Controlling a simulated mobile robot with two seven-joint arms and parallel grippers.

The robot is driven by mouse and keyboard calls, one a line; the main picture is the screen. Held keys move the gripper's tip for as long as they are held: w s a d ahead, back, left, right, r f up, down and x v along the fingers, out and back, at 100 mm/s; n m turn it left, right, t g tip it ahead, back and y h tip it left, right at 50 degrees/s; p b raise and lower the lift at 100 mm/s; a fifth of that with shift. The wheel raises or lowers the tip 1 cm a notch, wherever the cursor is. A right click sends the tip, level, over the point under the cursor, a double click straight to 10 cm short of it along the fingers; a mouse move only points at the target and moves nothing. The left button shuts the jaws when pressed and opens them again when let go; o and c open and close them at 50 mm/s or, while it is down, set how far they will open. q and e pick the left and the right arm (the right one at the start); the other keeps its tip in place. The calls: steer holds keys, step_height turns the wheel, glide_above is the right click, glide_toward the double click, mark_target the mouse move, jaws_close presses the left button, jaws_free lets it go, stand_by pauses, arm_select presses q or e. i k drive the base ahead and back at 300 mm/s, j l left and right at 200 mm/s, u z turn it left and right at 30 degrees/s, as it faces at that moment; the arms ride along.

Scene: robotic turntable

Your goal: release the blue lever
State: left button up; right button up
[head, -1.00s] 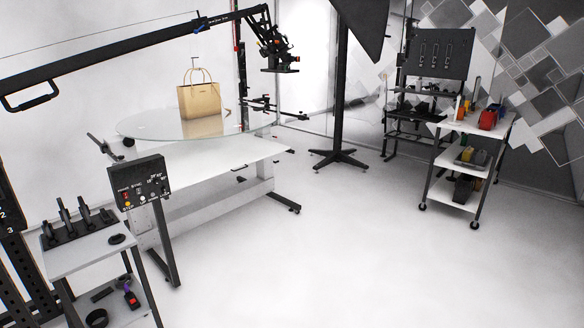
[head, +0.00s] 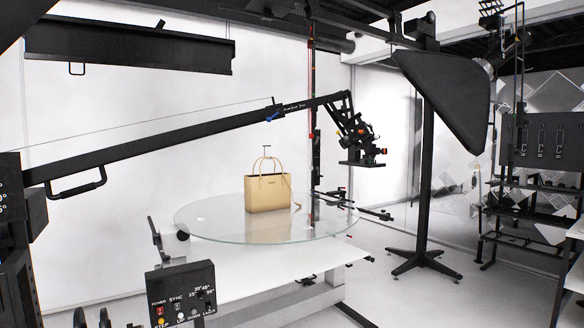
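A small blue part (head: 271,118), which looks like the blue lever, sits on the underside of the long black boom arm (head: 190,133), near where its thinner section begins. It is too small to tell how it is set. The boom slopes up from the left and carries a camera head (head: 360,145) with orange knobs at its right end. Neither of my grippers is in view.
A round glass turntable (head: 225,228) with a tan handbag (head: 267,192) stands below the boom. A control box (head: 182,293) stands in front of it. A softbox (head: 447,95) on a black stand (head: 425,190) is to the right. Some white floor shows at lower right.

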mark_target(280, 111)
steer(key=i+u, duration=0.1)
steer(key=i, duration=0.55)
steer(key=i+l+u, duration=0.2)
steer(key=i+l, duration=0.15)
steer(key=i, duration=0.4)
steer(key=i+l+u, duration=0.25)
steer(key=i+l, duration=0.2)
steer(key=i, duration=0.3)
steer(key=i+l+u, duration=0.2)
steer(key=i+l, duration=0.45)
